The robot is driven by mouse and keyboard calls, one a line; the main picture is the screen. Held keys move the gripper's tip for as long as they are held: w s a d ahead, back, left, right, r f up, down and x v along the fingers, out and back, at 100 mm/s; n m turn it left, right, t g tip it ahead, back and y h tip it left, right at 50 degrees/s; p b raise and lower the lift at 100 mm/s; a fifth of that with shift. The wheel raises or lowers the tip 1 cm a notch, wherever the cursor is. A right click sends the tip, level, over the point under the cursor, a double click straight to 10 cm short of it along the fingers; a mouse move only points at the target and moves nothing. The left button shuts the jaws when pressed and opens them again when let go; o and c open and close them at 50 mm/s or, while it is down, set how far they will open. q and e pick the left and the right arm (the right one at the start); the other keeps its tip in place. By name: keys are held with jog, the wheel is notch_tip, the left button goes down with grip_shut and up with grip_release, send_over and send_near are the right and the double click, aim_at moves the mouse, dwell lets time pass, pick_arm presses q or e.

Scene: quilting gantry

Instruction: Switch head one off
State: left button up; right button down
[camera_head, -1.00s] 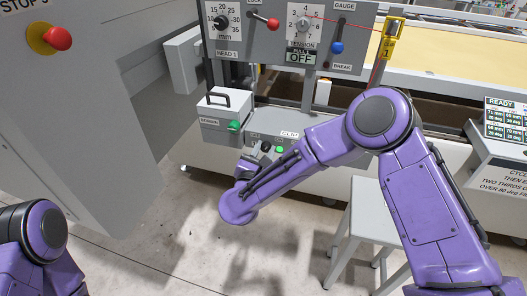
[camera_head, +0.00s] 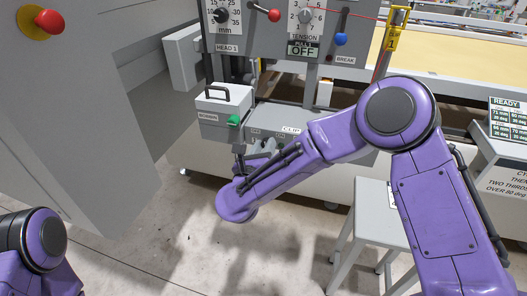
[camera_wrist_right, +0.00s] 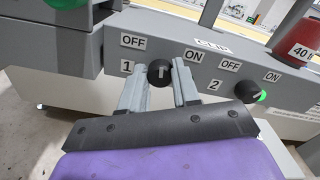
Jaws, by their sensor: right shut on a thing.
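In the right wrist view, a grey switch box carries a black knob (camera_wrist_right: 158,72) marked 1, with an OFF label (camera_wrist_right: 133,41) on its left and an ON label (camera_wrist_right: 193,55) on its right. Its pale pointer line looks roughly upright. My right gripper (camera_wrist_right: 159,86) has one finger on each side of this knob and is shut on it. In the head view my right gripper (camera_head: 250,158) is at the box below the HEAD 1 panel (camera_head: 228,47), partly hidden by my forearm. My left gripper is out of view; only my left arm shows.
A second knob (camera_wrist_right: 247,92) marked 2 sits right of knob one, with a green light beside it. A green button (camera_head: 234,120) is just above my gripper. A red spool (camera_wrist_right: 295,40) stands at the right. A grey stool (camera_head: 368,215) is beside my right arm.

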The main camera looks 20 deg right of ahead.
jog(key=shift+n+b, duration=0.35)
jog(key=shift+n, duration=1.65)
jog(key=shift+a, duration=0.1)
jog(key=c, duration=0.8)
grip_release()
jog(key=shift+a, duration=0.1)
jog(key=b+v, duration=0.3)
jog(key=v, duration=0.7)
jog(key=shift+s+a, duration=0.1)
jog(key=shift+s, duration=0.05)
